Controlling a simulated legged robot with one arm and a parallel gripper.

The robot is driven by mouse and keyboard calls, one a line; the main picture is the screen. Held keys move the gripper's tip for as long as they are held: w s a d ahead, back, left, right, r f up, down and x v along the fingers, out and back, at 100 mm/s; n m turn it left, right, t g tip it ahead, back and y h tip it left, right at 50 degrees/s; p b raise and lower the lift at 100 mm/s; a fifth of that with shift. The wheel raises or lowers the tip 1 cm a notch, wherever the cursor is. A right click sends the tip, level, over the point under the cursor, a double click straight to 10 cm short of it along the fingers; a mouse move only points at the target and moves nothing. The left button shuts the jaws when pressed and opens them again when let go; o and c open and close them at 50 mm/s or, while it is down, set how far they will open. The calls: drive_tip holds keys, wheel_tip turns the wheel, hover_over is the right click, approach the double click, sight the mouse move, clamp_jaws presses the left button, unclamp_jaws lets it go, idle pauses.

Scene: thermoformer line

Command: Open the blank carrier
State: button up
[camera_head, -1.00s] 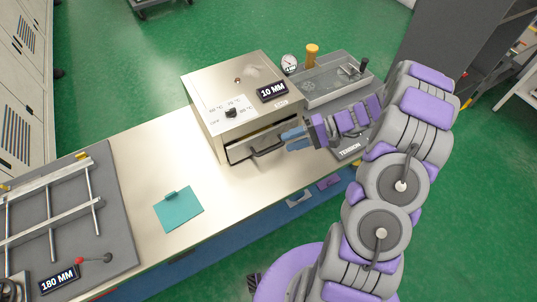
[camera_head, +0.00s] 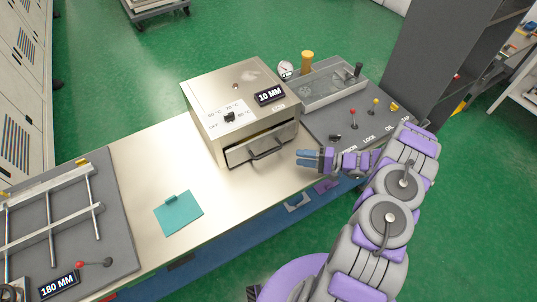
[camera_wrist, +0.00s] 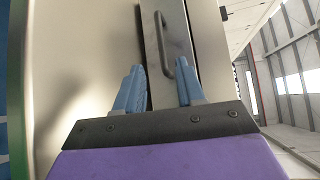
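The steel box (camera_head: 215,105) with a dial and a "10 MM" display stands on the bench. The drawer-like front (camera_head: 236,155) low on its near side, with a dark bar handle (camera_head: 268,153), looks like the blank carrier. A dark gap shows along its upper edge. My gripper (camera_head: 302,159) is to the right of the handle, apart from it. In the wrist view, my blue fingers (camera_wrist: 160,85) are spread with nothing between them. The handle (camera_wrist: 164,45) stands ahead, vertical in that picture, on the carrier front (camera_wrist: 184,32).
A grey panel (camera_head: 318,128) with small levers and a clear-walled tray lies right of the box. A teal sheet (camera_head: 180,214) lies on the bench (camera_head: 142,150). A rod frame (camera_head: 98,208) with a "180 MM" display is at left.

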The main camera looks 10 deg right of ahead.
sight(268, 153)
drive_tip(key=b+x, duration=0.1)
drive_tip(key=x, duration=1.3)
drive_tip(key=shift+c, duration=0.2)
drive_tip(key=shift+s, duration=0.1)
clamp_jaws()
